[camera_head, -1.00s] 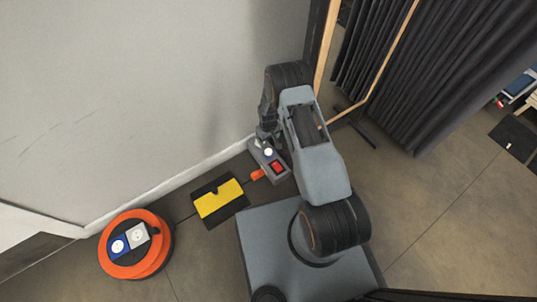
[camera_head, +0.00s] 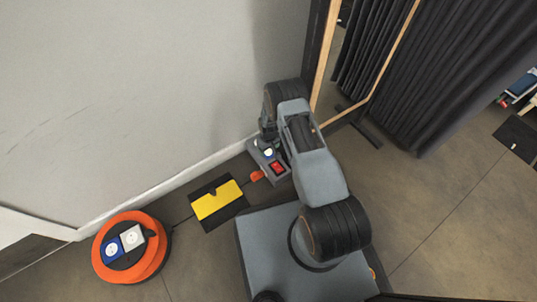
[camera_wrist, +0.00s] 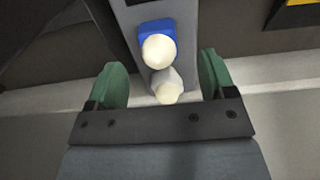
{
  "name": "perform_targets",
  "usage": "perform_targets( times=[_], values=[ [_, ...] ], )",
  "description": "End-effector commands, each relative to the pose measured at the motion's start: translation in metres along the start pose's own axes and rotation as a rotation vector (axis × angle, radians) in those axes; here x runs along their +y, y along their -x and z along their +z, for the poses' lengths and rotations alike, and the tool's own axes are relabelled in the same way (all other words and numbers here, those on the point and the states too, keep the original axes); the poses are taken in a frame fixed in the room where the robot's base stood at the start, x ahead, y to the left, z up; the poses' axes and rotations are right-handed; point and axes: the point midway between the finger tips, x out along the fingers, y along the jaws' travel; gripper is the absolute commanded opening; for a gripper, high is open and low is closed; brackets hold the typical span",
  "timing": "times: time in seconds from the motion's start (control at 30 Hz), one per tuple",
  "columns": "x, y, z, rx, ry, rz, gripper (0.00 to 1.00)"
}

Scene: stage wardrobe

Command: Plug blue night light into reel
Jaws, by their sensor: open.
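The blue night light (camera_wrist: 157,47), a blue base with a cream dome, sits on a grey power strip (camera_wrist: 133,15). In the head view its pale dome (camera_head: 269,153) shows on the strip (camera_head: 283,178). A second night light (camera_wrist: 167,88), with a grey-white base and cream dome, sits beside it. My gripper (camera_wrist: 161,80) is open, its green fingertips on either side of the grey-white light and apart from it; the blue one lies just beyond. My gripper (camera_head: 268,140) is partly hidden in the head view. The orange reel (camera_head: 101,263) has a blue socket (camera_head: 112,250) and a white socket (camera_head: 132,237).
A yellow-and-black cable cover (camera_head: 217,203) lies on the floor between reel and strip. The strip has a red switch (camera_head: 277,168) and an orange plug (camera_head: 257,176). The wall (camera_head: 130,90) runs close behind. A wood-framed mirror (camera_head: 323,60) and dark curtains (camera_head: 440,80) stand right.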

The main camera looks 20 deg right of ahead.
Motion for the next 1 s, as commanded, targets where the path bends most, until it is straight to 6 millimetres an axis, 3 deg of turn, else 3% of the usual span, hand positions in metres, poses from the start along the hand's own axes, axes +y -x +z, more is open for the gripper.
perform_targets(
  times=[0.27, 0.63, 1.0],
  values=[
    [0.000, -0.006, -0.001, 0.000, 0.000, 0.000, 0.77],
    [0.002, -0.051, -0.004, -0.001, 0.000, 0.000, 0.77],
    [0.002, -0.052, -0.004, 0.000, 0.000, 0.000, 0.77]
  ],
)
